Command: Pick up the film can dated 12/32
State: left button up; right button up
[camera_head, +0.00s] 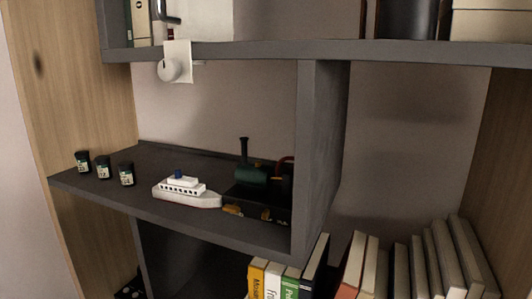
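Three small dark film cans with pale labels stand upright in a row at the left end of the dark grey middle shelf (150,205). They are the left can (83,162), the middle can (103,168) and the right can (127,175). The label writing is too small to read, so I cannot tell which is dated 12/32. The cans stand apart from one another. Neither of my grippers shows in the head view.
A white toy ship (186,192) stands right of the cans, then a dark green toy steam engine (252,175) beside an upright divider (318,150). A white object (176,62) hangs from the upper shelf (240,51). Books (440,265) stand below right.

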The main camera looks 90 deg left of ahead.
aim_at(103, 164)
jog(key=u, duration=3.75)
jog(key=i+j, duration=0.05)
